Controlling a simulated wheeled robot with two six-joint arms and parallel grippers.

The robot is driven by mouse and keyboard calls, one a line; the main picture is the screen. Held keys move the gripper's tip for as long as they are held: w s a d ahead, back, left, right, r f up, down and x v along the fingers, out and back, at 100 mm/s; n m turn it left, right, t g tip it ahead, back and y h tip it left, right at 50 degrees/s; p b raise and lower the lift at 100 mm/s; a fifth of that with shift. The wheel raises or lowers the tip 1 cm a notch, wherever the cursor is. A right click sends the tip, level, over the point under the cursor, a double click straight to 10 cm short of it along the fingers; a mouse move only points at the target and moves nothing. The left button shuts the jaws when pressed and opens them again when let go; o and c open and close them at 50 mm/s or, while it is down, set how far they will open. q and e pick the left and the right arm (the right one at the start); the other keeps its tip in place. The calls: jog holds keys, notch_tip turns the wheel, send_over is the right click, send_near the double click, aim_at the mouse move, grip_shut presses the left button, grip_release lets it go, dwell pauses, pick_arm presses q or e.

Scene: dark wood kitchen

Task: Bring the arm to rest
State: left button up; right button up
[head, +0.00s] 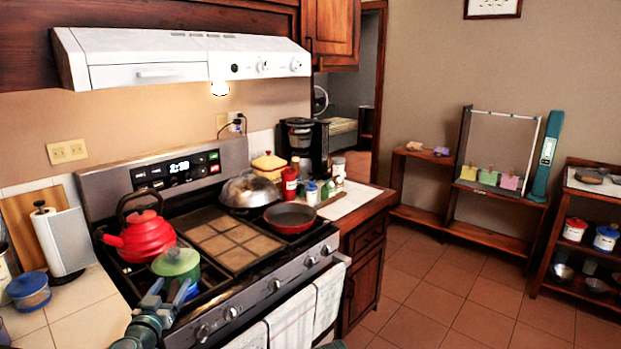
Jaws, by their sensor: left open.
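My left gripper (168,292) is low in the head view, at the front left of the stove (262,297). Its jaws are open, with nothing seen between them. A green lidded pot (177,264) sits on the front left of the stove, just behind the fingertips in the picture. I cannot tell whether the fingers touch it. My left arm comes up from the bottom edge. My right gripper does not show.
A red kettle (143,238) stands behind the green pot. A red-rimmed pan (290,217) and a domed metal lid (249,190) are on the right of the stove. A paper towel roll (58,240) and a blue-lidded jar (29,291) stand on the left counter. Floor at right is clear.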

pick_arm(q)
jog(key=s+d+f+m+g+h+p, duration=0.1)
jog(key=s+d+f+m+g+h, duration=0.15)
jog(key=d, duration=0.65)
jog(key=s+d+f+m+g+h+p, duration=0.1)
jog(key=d+f+g+h, duration=0.2)
jog(key=d, duration=0.5)
jog(key=s+d+f+m+g+h+p, duration=0.1)
jog(key=d+f+m+g+h+p, duration=0.2)
jog(key=d, duration=0.6)
jog(key=s+d+f+n+g+y, duration=0.1)
jog(key=s+f+g+y, duration=0.2)
jog(key=s, duration=0.5)
jog(key=s+d+f+n+g+y+p, duration=0.1)
jog(key=s+f+g+y, duration=0.2)
jog(key=s+g+y, duration=0.3)
jog(key=s, duration=0.2)
jog(key=shift+s+d, duration=0.25)
jog(key=shift+s, duration=0.05)
jog(key=shift+n+g+y, duration=0.25)
